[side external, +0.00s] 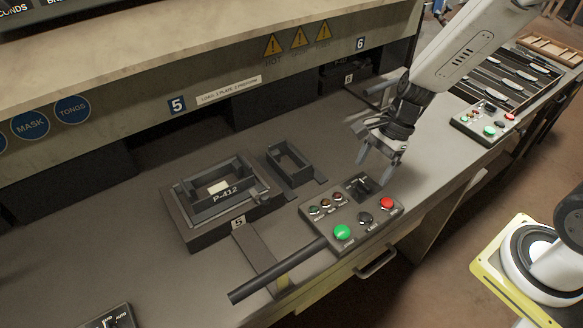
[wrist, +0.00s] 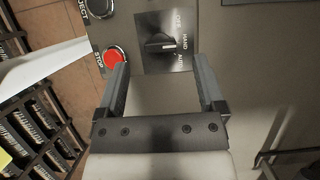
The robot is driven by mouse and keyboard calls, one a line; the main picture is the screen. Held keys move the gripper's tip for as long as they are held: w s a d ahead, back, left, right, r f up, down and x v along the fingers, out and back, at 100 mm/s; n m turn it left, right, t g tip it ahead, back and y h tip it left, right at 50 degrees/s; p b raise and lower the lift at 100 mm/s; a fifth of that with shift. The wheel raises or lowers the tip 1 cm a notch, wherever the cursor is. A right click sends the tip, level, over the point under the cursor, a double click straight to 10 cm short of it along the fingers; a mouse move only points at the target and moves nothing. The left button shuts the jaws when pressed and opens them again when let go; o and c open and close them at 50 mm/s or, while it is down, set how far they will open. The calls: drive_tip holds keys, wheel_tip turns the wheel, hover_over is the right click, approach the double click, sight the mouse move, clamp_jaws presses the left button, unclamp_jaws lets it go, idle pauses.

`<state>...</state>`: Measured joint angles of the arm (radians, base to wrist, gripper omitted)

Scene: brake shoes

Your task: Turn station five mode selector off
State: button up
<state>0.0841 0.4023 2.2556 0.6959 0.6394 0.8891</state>
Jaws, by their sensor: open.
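The station five control panel (side external: 340,216) is a grey box on the bench edge, with a black selector (side external: 362,186) at its far corner. In the wrist view the selector knob (wrist: 160,43) sits on a dark plate marked OFF, HAND and AUTO. The knob lies roughly level in the picture, its lighter end towards HAND. My gripper (side external: 380,158) is open and empty, above and beyond the selector in the side view. In the wrist view its two fingers (wrist: 161,62) are spread below the knob, apart from it.
The same panel has a red stop button (wrist: 113,57), a black eject button (wrist: 100,7), a green button (side external: 343,232) and small lamps. A fixture marked P-412 (side external: 182,219) stands to the left. Another panel (side external: 484,126) is at the right.

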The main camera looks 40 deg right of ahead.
sight(364, 184)
drive_tip(key=shift+x, duration=1.9)
clamp_jaws()
